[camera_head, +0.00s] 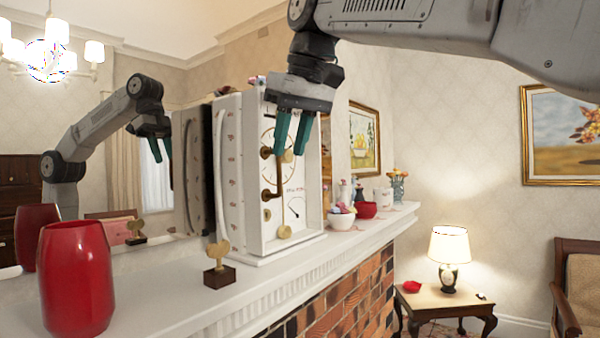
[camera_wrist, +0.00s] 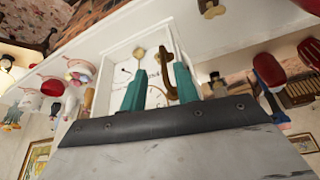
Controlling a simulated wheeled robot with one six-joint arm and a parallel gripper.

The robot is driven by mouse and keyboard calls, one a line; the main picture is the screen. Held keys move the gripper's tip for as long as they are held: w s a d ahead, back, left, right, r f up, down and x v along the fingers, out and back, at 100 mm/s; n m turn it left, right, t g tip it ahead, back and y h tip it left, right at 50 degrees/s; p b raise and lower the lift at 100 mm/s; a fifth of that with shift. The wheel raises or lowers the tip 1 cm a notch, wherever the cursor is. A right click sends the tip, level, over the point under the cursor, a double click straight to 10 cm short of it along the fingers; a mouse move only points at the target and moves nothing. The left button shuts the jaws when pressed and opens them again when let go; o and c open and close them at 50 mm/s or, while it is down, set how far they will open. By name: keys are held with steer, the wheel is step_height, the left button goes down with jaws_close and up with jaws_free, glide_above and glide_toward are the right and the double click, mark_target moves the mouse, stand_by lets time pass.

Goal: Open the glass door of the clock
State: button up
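The clock (camera_head: 310,185) is a tall white case standing on the mantel, with a dial, a pendulum and brass fittings at its front. It also shows in the wrist view (camera_wrist: 118,62). A brass handle (camera_wrist: 168,62) stands at the front's left side and shows in the head view (camera_head: 279,176). My gripper (camera_head: 290,153) is open, fingers pointing down, in front of the upper dial. In the wrist view the handle lies between the teal fingertips (camera_wrist: 160,70), closer to the right one; contact cannot be told. The glass itself is hard to make out.
On the mantel (camera_head: 180,302), a red vase (camera_head: 75,280) and a small key-shaped ornament (camera_head: 219,273) stand left of the clock. Bowls (camera_head: 342,220) and small items stand to its right. A mirror behind reflects my arm.

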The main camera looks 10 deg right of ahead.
mark_target(280, 163)
steer(key=shift+w+a+r, duration=0.1)
steer(key=shift+w+a, duration=0.25)
steer(key=shift+a, duration=0.1)
steer(key=x, duration=0.7)
steer(key=shift+w, duration=0.1)
steer(key=shift+c, duration=0.3)
jaws_close()
